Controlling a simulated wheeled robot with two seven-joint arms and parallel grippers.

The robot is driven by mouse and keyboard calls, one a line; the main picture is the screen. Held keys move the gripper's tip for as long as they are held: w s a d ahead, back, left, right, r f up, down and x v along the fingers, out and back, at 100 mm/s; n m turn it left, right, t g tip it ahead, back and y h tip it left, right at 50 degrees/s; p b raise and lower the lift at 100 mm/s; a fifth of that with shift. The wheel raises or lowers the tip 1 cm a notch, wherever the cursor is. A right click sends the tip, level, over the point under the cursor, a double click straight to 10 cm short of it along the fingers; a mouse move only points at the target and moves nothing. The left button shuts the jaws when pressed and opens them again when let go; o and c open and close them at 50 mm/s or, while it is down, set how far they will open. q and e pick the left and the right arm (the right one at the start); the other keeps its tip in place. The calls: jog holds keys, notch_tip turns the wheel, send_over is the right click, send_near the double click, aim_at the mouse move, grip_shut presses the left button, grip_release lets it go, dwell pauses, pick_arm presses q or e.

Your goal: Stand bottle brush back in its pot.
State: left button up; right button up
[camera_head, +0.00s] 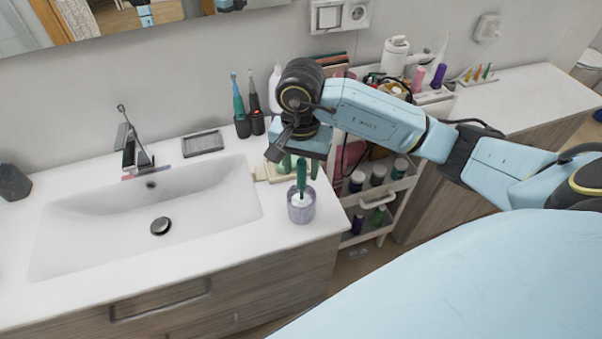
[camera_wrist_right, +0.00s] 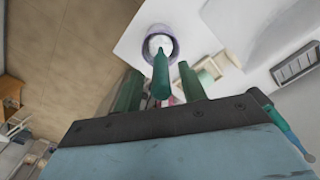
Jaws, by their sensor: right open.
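The bottle brush (camera_head: 302,178), with a green handle, stands roughly upright in its purple-grey speckled pot (camera_head: 301,212) at the counter's front right, beside the sink. White shows in the pot's mouth around the base of the handle. My right gripper (camera_head: 299,165) is above the pot and open. In the right wrist view its two green fingers (camera_wrist_right: 158,72) are spread, with the brush handle (camera_wrist_right: 161,80) between them and gaps on both sides. The pot (camera_wrist_right: 149,33) shows beyond the fingertips. My left gripper is not in view.
The sink (camera_head: 105,220) and tap (camera_head: 133,145) are to the left. Two electric toothbrushes (camera_head: 248,105) and a soap dish (camera_head: 203,142) stand behind. A white cart (camera_head: 373,212) with bottles is to the right. A pale tray (camera_head: 270,174) lies behind the pot.

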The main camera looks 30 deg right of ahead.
notch_tip(320, 180, up, 9)
jog(key=shift+r+b, duration=0.2)
jog(key=shift+b, duration=0.25)
jog(key=shift+a, duration=0.1)
